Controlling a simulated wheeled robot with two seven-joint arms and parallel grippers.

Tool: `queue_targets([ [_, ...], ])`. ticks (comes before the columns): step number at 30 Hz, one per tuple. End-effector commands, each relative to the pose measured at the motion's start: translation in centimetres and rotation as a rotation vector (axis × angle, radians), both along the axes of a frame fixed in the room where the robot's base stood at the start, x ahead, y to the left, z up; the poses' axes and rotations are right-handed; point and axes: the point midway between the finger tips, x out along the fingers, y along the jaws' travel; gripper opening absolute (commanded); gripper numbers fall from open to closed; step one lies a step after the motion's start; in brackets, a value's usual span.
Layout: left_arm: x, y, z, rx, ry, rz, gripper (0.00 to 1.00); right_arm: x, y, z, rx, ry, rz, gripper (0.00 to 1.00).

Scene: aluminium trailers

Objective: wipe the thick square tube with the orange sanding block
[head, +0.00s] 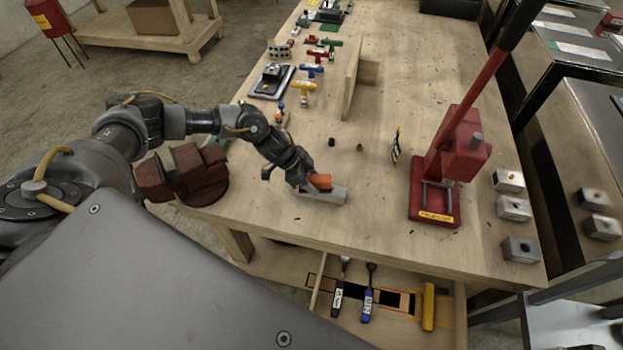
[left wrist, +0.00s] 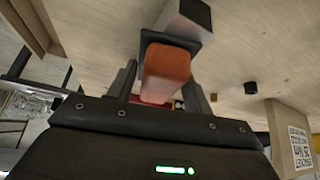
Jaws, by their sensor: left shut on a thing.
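The orange sanding block (head: 319,181) is held in my left gripper (head: 309,184), low over the front part of the wooden bench. The block also shows between the fingers in the left wrist view (left wrist: 166,72). The thick square tube (head: 331,195) is light grey metal and lies on the bench right at the block. In the left wrist view the tube (left wrist: 184,18) shows just beyond the block. The block appears to be on or against the tube; exact contact is hard to tell. My right gripper does not show.
A red vise (head: 190,175) stands at the bench's left edge. A red lever press (head: 440,185) stands to the right, beside several small metal blocks (head: 514,208). A wooden bracket (head: 355,80) and T-handle tools (head: 303,86) are farther back.

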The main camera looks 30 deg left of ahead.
Motion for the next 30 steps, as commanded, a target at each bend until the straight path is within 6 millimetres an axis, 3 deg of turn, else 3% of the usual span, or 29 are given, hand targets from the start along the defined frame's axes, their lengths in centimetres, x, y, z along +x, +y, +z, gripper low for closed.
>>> queue_targets([
  [8, 0.1, -0.3, -0.1, -0.001, 0.000, -0.001, 0.32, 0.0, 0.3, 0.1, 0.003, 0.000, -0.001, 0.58],
  [19, 0.8, -3.3, 0.1, 0.000, 0.001, -0.001, 0.32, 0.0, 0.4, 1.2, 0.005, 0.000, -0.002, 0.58],
  [30, 1.1, -4.1, 0.0, -0.001, 0.000, -0.001, 0.32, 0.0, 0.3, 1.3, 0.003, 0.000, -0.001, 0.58],
])
